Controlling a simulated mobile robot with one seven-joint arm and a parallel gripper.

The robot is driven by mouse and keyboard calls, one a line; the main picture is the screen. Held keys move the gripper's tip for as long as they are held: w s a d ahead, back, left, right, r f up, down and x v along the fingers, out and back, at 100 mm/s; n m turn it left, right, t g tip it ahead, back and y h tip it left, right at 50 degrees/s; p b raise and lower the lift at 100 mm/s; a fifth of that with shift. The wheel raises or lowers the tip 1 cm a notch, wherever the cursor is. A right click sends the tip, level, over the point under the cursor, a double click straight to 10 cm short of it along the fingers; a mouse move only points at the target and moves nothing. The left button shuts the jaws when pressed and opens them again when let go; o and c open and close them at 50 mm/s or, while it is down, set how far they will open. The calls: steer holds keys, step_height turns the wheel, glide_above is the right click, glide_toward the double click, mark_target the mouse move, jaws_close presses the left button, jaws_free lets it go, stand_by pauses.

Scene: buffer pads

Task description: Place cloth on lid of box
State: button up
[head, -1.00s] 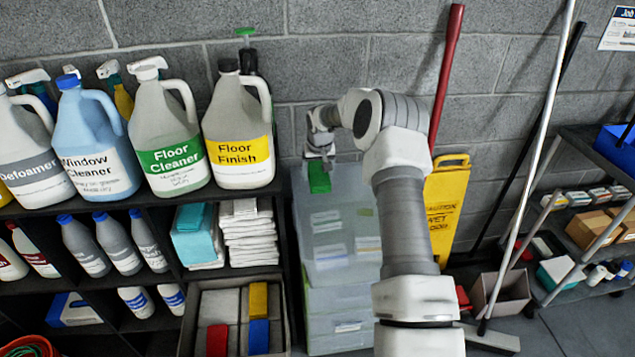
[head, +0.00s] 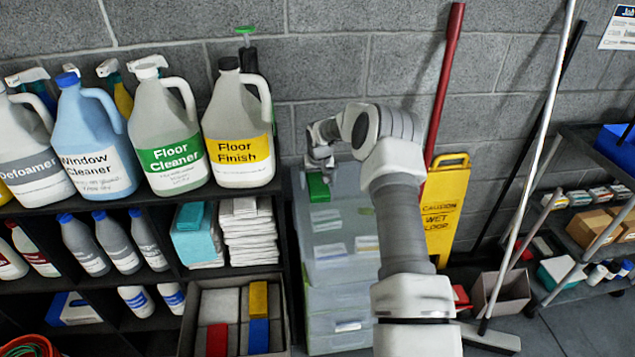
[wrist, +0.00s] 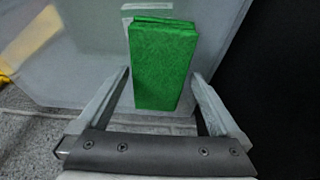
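The green cloth (head: 318,187), a folded block, appears to lie on the lid of the translucent box (head: 345,233), near its back left corner. It also shows in the wrist view (wrist: 162,65), ahead of and partly between my fingers. The translucent box fills much of the wrist view's upper left (wrist: 85,55). Exact contact under the cloth is hidden.
A black shelf (head: 150,199) with bottles (head: 240,125) and folded cloths (head: 248,232) stands left of the box. A yellow wet-floor sign (head: 444,210) and a red pole (head: 444,80) stand to the right. A grey block wall is close behind.

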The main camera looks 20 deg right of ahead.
steer(key=shift+r+p, duration=0.3)
steer(key=shift+r, duration=0.1)
steer(key=s+a+r, duration=0.2)
steer(key=s+r, duration=0.1)
steer(key=r, duration=0.4)
steer(key=s+a+r+n, duration=0.1)
steer(key=s+r, duration=0.2)
steer(key=r, duration=0.4)
steer(key=s+a+r, duration=0.2)
steer(key=s+r, duration=0.1)
steer(key=r, duration=0.4)
steer(key=s+a+r+h, duration=0.1)
steer(key=s+a+r, duration=0.3)
steer(key=s+r, duration=0.65)
steer(key=s+a+t+y, duration=0.1)
steer(key=s+a, duration=0.1)
steer(key=s, duration=1.1)
steer(key=s+a+n+t, duration=0.1)
steer(key=s+a, duration=0.1)
steer(key=s, duration=1.1)
steer(key=shift+a+y, duration=0.4)
